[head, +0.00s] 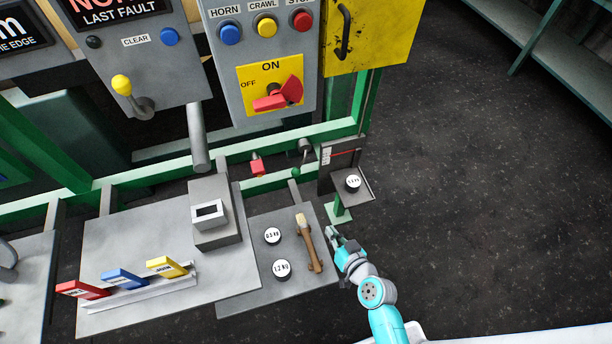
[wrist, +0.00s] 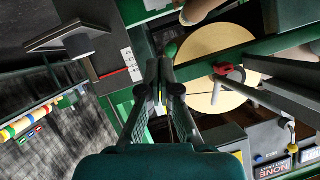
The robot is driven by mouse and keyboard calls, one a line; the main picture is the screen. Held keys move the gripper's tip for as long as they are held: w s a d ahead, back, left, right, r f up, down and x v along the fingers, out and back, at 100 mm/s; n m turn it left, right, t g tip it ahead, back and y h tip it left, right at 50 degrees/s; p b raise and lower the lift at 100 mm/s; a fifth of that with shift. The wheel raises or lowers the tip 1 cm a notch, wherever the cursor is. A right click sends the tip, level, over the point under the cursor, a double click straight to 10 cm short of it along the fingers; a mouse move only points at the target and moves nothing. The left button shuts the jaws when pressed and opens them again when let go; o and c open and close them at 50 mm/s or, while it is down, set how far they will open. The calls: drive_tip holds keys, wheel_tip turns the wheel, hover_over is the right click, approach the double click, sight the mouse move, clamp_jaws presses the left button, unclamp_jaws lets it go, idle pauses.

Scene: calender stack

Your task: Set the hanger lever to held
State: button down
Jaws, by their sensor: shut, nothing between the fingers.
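A small lever (head: 296,172) with a dark green knob hangs below a dark round fitting on the green frame in the head view. It may be the hanger lever, but I cannot read a label on it. The hanger plate (head: 365,192) carries a white-topped weight (head: 352,183) beside an upright panel with a red line. The panel (wrist: 107,75) also shows in the wrist view. My gripper (head: 332,231) is shut and empty, below the hanger plate and right of the grey shelf. In the wrist view its fingertips (wrist: 165,64) meet in front of the green frame.
The grey shelf (head: 240,310) holds two weights (head: 272,236) and a wooden-handled brush (head: 308,243). A yellow door (head: 375,35) is above. Dark floor (head: 480,190) lies open to the right.

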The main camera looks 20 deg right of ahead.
drive_tip(key=s+r+t+h, duration=0.1)
drive_tip(key=s+r, duration=0.4)
drive_tip(key=s, duration=0.3)
drive_tip(key=s+r+m+h, duration=0.1)
drive_tip(key=s+r, duration=0.3)
drive_tip(key=s, duration=0.4)
drive_tip(key=s+r+t+h, duration=0.1)
drive_tip(key=s+r, duration=0.4)
drive_tip(key=s, duration=0.3)
drive_tip(key=w+f+m+t, duration=0.1)
drive_tip(key=w+f+m, duration=0.4)
drive_tip(key=w, duration=0.3)
drive_tip(key=w+d+f+m, duration=0.1)
drive_tip(key=w+f+m, duration=0.4)
drive_tip(key=w, duration=0.4)
drive_tip(key=w+f+m+t, duration=0.1)
drive_tip(key=w+f+m, duration=0.45)
drive_tip(key=w, duration=0.25)
drive_tip(key=w+d+f+m+h, duration=0.15)
drive_tip(key=w+m, duration=0.45)
drive_tip(key=w, duration=1.7)
drive_tip(key=shift+s+a+r, duration=0.15)
drive_tip(key=shift+a+r, duration=0.05)
drive_tip(key=shift+a, duration=0.4)
drive_tip(key=shift+s+a+r, duration=0.1)
drive_tip(key=shift+a+r, duration=0.05)
drive_tip(key=shift+a, duration=0.45)
drive_tip(key=shift+s+a+r, duration=0.15)
drive_tip(key=shift+a+r, duration=0.05)
drive_tip(key=shift+a, duration=0.4)
